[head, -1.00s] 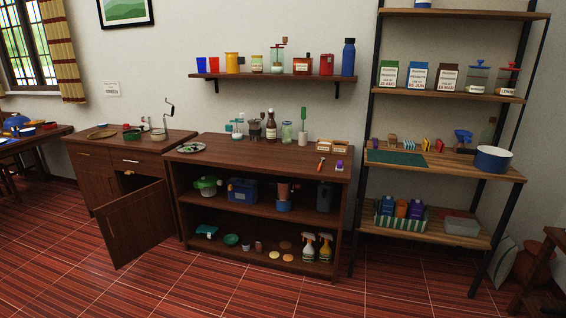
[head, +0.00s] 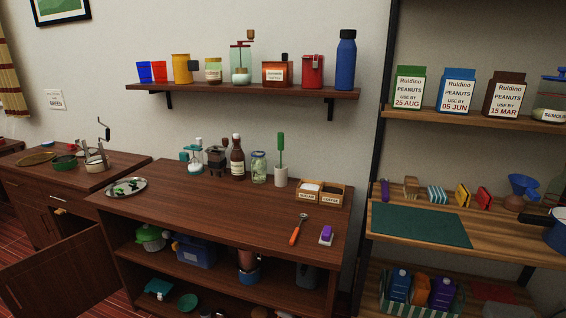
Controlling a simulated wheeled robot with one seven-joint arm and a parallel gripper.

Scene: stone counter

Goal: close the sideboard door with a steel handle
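The dark wood sideboard (head: 110,181) stands at the left in the head view. Its door (head: 65,272) stands open, swung out towards me, and the bottom of the picture cuts off its lower part. I cannot make out the steel handle on the door clearly. Above the door opening is a drawer front with a small light handle (head: 58,197). My gripper is not in view.
A wooden counter with open shelves (head: 215,205) stands right of the sideboard, close to the open door. A rack (head: 455,262) stands further right. A wall shelf (head: 240,93) holds jars and bottles. Little red floor (head: 22,243) shows at the left.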

